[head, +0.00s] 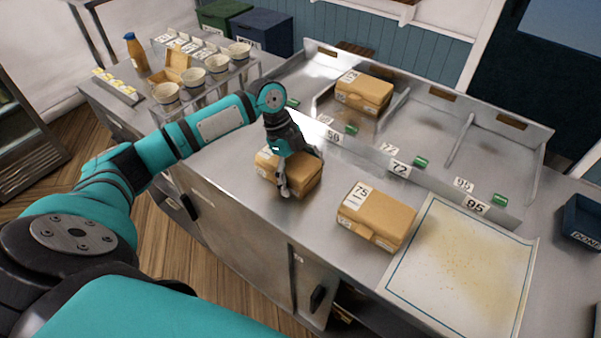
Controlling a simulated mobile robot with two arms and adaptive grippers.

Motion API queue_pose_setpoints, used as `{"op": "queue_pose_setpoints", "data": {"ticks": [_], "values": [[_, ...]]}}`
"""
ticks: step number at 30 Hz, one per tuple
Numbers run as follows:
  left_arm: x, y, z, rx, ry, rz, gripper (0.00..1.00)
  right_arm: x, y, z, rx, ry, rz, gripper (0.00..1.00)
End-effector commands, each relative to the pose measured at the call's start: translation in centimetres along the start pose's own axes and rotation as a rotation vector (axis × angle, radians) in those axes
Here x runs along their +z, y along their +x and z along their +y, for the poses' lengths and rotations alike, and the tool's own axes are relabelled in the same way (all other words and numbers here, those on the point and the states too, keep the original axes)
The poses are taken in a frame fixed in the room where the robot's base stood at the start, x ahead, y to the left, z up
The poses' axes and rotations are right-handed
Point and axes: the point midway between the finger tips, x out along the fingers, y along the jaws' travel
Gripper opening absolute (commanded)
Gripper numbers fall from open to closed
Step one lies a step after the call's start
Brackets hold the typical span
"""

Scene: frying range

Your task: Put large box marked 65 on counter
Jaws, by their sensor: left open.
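My left gripper (286,182) is open and pointing down at a tan box (306,178) on the metal counter (235,185). One finger shows in front of the box's near side; the other is mostly hidden, so I cannot tell whether they touch it. The box's white label is partly covered by the gripper and its number is not readable. A second tan box (385,220), marked 75, sits on the counter to the right. A third tan box (366,90) lies in a back compartment; its number is too small to read surely. My right gripper is not in view.
A stained paper sheet (455,275) covers the counter's right front. A blue tray (583,222) stands at the far right. Metal compartments (430,130) with number tags and green pieces line the back. Cups (218,66) on a rack and an orange bottle (136,52) stand at the left.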

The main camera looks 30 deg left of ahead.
Motion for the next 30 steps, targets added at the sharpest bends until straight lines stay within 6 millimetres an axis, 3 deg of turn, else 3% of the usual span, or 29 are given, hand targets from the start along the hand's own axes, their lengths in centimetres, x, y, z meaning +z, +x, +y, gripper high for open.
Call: {"op": "queue_pose_setpoints", "data": {"ticks": [8,21,30], "values": [[0.0,-1.1,-0.1,-0.005,0.001,-0.001,1.00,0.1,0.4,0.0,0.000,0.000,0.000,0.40],[0.0,-9.8,-0.1,-0.004,0.001,0.000,1.00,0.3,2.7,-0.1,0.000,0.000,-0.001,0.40],[-0.1,-12.3,-0.1,-0.001,-0.001,0.001,1.00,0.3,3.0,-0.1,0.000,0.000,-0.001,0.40]]}}
